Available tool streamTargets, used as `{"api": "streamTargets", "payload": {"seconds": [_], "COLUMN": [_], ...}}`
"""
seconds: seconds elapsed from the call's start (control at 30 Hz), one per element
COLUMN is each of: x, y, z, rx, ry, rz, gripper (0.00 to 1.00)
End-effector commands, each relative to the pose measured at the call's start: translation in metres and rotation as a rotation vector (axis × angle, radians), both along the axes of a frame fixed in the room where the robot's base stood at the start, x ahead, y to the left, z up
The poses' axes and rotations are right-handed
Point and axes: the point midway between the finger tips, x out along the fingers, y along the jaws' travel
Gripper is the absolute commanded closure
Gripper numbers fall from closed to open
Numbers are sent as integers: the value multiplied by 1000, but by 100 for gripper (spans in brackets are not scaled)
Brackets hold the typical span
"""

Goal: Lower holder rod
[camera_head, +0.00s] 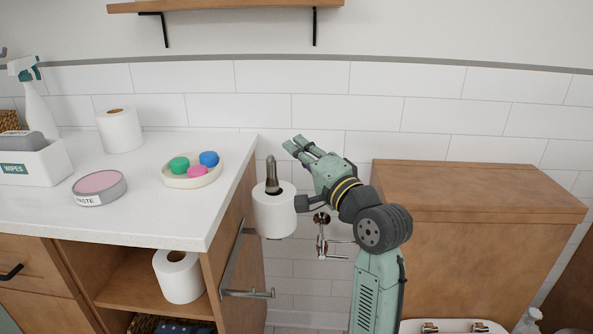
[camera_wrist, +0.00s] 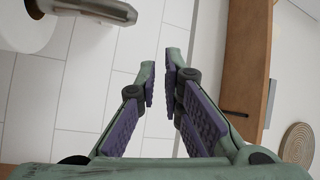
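The holder rod (camera_head: 271,172) is a metal rod standing up out of a white toilet roll (camera_head: 274,216), beside the counter's right end. In the wrist view the rod (camera_wrist: 95,9) and the roll (camera_wrist: 22,22) show at the top left, cut off by the edge. The holder's metal frame (camera_head: 233,258) is on the wooden cabinet side, with a lower bar (camera_head: 247,293). My gripper (camera_head: 296,146) is just right of the rod's top, apart from it. Its fingertips (camera_wrist: 161,70) are close together with a narrow empty gap between them.
A white counter (camera_head: 135,222) holds a spare roll (camera_head: 120,131), a dish (camera_head: 190,182) of coloured pieces and a round tin (camera_head: 99,188). A wooden box-like unit (camera_head: 475,190) stands right of my arm. A metal wall valve (camera_head: 322,232) sits below my gripper.

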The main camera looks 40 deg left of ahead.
Motion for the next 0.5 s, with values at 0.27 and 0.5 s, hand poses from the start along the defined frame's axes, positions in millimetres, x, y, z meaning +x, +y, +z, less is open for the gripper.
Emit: {"api": "streamTargets", "payload": {"seconds": [0.27,0.5], "x": [28,39], "y": [-31,5], "z": [-53,-52], "rx": [-47,-48], "ry": [352,353], "rz": [80,83], "gripper": [100,100]}}
